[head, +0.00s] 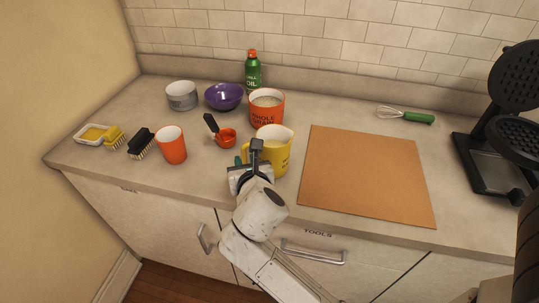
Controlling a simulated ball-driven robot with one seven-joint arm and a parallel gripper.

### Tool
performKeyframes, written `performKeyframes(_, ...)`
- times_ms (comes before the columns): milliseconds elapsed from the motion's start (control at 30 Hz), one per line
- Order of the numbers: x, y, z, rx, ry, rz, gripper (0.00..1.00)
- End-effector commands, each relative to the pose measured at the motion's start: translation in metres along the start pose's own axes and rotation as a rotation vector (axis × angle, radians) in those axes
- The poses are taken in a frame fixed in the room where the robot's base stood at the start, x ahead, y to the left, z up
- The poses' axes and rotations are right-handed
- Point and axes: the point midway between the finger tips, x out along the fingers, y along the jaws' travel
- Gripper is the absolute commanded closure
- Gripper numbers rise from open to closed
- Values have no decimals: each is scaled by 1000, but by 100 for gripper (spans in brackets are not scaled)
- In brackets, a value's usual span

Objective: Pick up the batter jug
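A yellow jug (280,158) with a pour spout at its upper right stands upright on the counter, with a pale filling inside; I take it as the batter jug. My gripper (256,146) is at the jug's front left, and its dark finger parts overlap the jug in the head view. The gripper and wrist hide the jug's lower left part, and its handle is not clear. Whether the fingers touch the jug or are closed on it cannot be told. A small green bit (238,160) shows just left of the gripper.
An orange-red whole grain tub (266,116) stands close behind the jug, and a red measuring cup (226,137) is to the left. An orange cup (171,149) is further left. A brown board (367,174) lies right; a waffle iron (496,165) stands at far right.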

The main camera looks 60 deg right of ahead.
Motion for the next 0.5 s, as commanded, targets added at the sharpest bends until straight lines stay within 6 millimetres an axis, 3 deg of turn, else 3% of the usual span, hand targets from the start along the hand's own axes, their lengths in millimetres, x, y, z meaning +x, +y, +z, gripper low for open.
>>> performKeyframes(267, 22, -1, 0, 2, 1, -1, 72)
performKeyframes(500, 55, -2, -2, 3, 1, -2, 72)
